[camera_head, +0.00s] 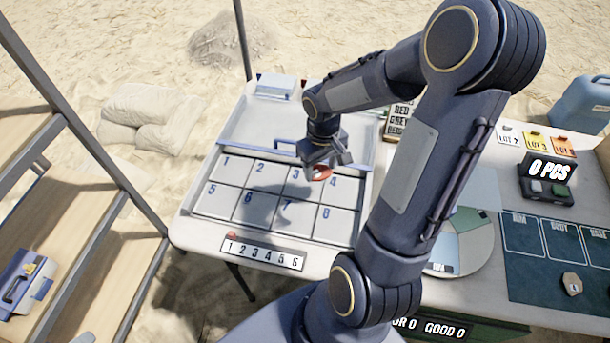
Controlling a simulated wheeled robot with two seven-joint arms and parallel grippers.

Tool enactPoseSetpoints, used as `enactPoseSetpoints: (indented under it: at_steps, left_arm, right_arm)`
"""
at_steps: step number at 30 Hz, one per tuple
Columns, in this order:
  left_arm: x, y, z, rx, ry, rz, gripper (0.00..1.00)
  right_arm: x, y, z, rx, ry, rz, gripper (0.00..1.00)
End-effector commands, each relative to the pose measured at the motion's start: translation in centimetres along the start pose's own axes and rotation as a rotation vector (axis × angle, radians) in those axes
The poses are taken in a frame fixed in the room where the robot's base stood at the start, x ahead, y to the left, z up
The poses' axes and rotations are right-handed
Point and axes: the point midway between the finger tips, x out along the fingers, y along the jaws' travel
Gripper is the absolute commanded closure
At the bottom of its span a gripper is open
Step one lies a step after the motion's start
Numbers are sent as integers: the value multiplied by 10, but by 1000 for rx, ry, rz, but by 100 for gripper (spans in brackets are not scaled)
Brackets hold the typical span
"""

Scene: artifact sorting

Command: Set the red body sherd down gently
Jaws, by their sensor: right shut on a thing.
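The red body sherd (321,173) is a small orange-red piece at my right gripper (318,168). My right gripper is shut on it, over the numbered tray (212,202) near cells 3 and 4. The fingers hide part of the sherd. I cannot tell whether the sherd touches the tray surface. The tray has pale cells marked with blue numbers, and the arm's shadow falls across the middle ones. My left gripper is not in view.
A numbered strip (262,252) lies at the table's front edge. To the right are a round dish (462,262), a dark green mat (540,285) with a tagged piece (571,283), and a counter (547,178). Wooden shelves (95,230) stand at the left.

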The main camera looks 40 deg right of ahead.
Motion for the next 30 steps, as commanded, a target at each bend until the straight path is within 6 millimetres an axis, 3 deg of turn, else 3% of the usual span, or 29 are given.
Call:
enactPoseSetpoints:
  at_steps: [3, 9, 14, 19, 30]
  left_arm:
    - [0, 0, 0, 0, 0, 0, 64]
    - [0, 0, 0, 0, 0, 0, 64]
    - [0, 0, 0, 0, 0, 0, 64]
    - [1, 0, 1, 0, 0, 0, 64]
    - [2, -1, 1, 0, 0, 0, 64]
  right_arm:
    - [26, -8, -19, -3, -5, -3, 68]
    - [50, -13, -40, -1, -1, 0, 68]
    - [60, -16, -47, 0, -2, -1, 68]
    - [85, -15, -48, 1, -2, 0, 68]
    - [92, -15, -48, 0, 1, 1, 68]
